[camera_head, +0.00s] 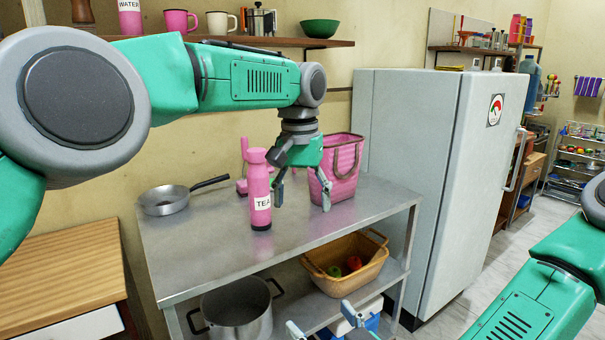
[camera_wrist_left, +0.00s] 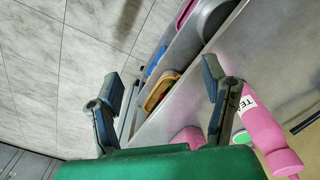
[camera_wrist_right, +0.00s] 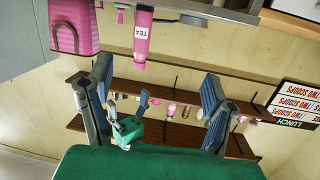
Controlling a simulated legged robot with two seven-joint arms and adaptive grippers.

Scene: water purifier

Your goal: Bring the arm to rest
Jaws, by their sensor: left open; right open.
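My left gripper (camera_head: 301,198) hangs over the metal table with its fingers pointing down, open. It is just right of the pink TEA bottle (camera_head: 260,190) and in front of the pink basket (camera_head: 343,170); nothing shows between its fingers. In the left wrist view its fingers (camera_wrist_left: 160,80) are apart, with the TEA bottle (camera_wrist_left: 265,130) beyond the right finger. My right gripper (camera_head: 322,322) is at the bottom edge of the head view. In the right wrist view its fingers (camera_wrist_right: 157,75) are spread and empty, and my left gripper shows between them.
The metal table (camera_head: 210,240) also holds a pan (camera_head: 165,200). Below are a tan basket (camera_head: 345,275) with fruit and a pot (camera_head: 238,310). A fridge (camera_head: 430,170) stands to the right. A wall shelf (camera_head: 250,42) with mugs and a green bowl (camera_head: 319,28) is behind my left arm.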

